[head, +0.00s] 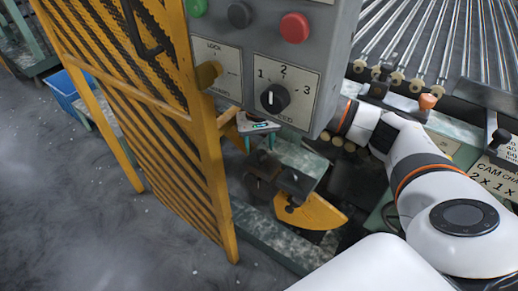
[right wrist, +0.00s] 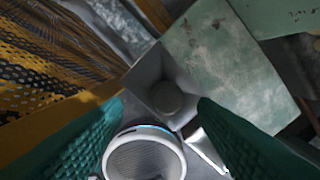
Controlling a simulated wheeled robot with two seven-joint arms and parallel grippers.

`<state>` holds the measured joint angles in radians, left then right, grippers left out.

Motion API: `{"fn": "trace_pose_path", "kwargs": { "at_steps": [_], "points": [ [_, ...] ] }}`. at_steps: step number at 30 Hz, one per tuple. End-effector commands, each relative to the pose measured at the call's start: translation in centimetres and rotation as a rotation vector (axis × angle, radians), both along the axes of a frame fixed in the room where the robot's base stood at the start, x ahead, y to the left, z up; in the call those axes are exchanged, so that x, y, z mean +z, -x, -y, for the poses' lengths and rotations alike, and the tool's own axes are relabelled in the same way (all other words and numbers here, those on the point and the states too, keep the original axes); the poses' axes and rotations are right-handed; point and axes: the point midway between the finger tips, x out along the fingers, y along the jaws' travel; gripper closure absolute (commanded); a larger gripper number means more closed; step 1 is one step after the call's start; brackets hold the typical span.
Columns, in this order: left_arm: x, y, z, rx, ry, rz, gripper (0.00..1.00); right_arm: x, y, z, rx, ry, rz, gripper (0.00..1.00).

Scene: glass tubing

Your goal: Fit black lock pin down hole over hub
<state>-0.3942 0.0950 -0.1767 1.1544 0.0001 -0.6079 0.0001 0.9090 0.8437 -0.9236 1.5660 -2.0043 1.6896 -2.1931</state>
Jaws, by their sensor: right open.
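My right gripper (head: 260,139) shows small below the control box in the head view, with teal fingers pointing down. In the right wrist view its two ridged teal fingers (right wrist: 153,125) are wide apart with nothing gripped. Beyond the fingertips is a square grey block (right wrist: 150,72) with a round dark knob (right wrist: 167,97) at its middle. I cannot tell whether this knob is the black lock pin. In the head view a small dark post (head: 262,157) stands on a dark block below the gripper. The hole and hub cannot be made out. My left gripper is not in view.
A grey control box (head: 330,40) with buttons and a selector knob (head: 274,97) hides part of my right arm. A yellow mesh guard (head: 165,130) stands to its left. A yellow curved part (head: 312,212) lies low by the machine. Rollers (head: 440,40) are at the upper right.

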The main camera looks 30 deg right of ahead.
Motion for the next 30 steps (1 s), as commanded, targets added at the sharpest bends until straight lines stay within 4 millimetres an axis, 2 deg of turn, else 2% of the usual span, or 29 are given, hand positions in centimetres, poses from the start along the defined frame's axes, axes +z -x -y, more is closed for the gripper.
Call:
{"fn": "trace_pose_path", "kwargs": {
  "at_steps": [1,6,12,18,30],
  "points": [
    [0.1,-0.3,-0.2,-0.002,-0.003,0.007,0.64,1.3,-0.1,0.0,0.000,0.000,0.005,0.47],
    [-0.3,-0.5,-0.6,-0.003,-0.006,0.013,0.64,5.0,-0.2,-0.1,0.002,0.000,0.004,0.47],
    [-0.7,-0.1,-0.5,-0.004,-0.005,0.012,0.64,8.0,-0.2,-0.2,0.002,-0.002,0.002,0.47],
    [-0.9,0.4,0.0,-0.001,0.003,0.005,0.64,9.1,-0.1,-0.2,0.003,-0.002,0.000,0.47],
    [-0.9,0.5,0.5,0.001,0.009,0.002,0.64,9.0,-0.1,-0.2,0.003,-0.002,-0.002,0.47]
  ]
}}
